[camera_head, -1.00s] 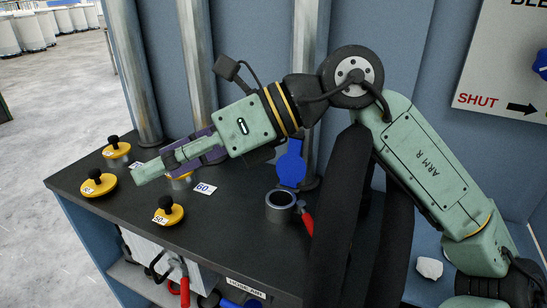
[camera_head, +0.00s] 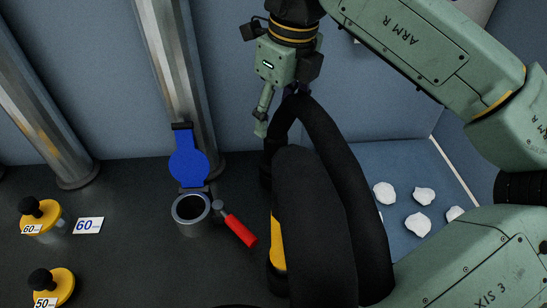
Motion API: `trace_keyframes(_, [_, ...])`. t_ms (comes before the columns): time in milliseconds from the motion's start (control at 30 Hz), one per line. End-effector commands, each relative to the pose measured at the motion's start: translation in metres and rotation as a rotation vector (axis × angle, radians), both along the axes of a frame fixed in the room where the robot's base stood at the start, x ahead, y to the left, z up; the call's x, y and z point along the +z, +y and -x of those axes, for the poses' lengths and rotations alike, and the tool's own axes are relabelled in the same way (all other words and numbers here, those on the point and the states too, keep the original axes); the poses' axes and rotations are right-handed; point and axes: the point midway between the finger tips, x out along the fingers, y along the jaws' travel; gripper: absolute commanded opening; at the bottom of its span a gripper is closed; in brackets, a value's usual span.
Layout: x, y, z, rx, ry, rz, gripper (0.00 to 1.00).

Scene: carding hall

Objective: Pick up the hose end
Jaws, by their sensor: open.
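A thick black hose (camera_head: 315,215) loops up in the middle of the head view. A yellow band (camera_head: 278,243) shows low at its left side, partly covered by the hose; I cannot tell whether this is the hose end. My gripper (camera_head: 280,107) points down at the top of the hose loop. One pale green finger shows to the left of the loop; the other is mostly hidden near the loop's top. My gripper is open, and I cannot tell whether it touches the hose.
An open round port (camera_head: 191,213) with a raised blue flap (camera_head: 188,160) and a red-handled lever (camera_head: 238,228) stands left of the hose. White lumps (camera_head: 422,222) lie on the blue surface at right.

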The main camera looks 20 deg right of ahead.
Motion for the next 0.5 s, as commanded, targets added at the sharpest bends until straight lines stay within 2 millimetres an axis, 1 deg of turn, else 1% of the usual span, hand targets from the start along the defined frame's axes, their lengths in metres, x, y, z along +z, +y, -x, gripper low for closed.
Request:
trace_keyframes(33, [-0.013, 0.001, -0.001, 0.001, 0.001, 0.0, 0.59])
trace_keyframes(267, [-0.03, 0.001, -0.002, 0.001, 0.0, -0.002, 0.59])
trace_keyframes(500, [-0.067, 0.0, -0.005, 0.002, 0.001, -0.001, 0.59])
